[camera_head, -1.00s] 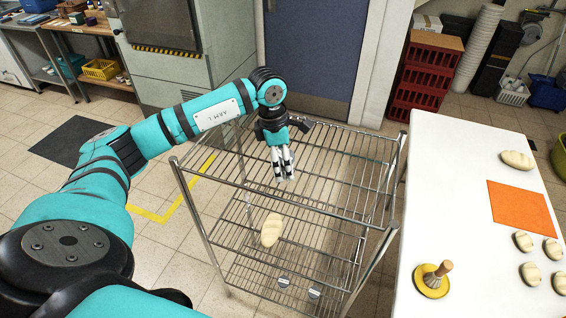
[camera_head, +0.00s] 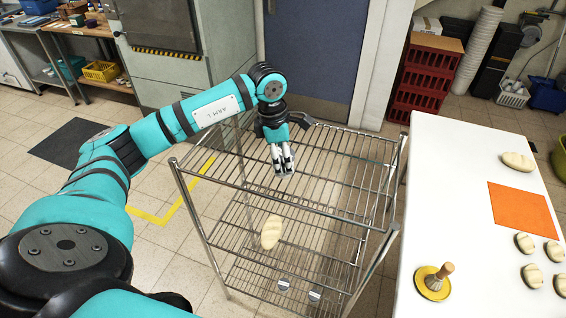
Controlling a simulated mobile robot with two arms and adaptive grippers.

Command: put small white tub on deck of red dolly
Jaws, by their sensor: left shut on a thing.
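My left gripper (camera_head: 283,166) hangs, fingers down, over the upper shelf of a wire rack (camera_head: 330,195). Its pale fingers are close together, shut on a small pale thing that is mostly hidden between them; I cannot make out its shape. I cannot tell whether it is the small white tub. No other white tub is clear in view, and I see no red dolly. My right gripper is not in view.
A white table (camera_head: 455,200) stands at the right with an orange mat (camera_head: 523,212), bread loaves (camera_head: 518,161) and a yellow-based wooden-handled tool (camera_head: 433,283). A loaf (camera_head: 271,232) lies on the rack's lower level. Red crates (camera_head: 425,75) are stacked behind.

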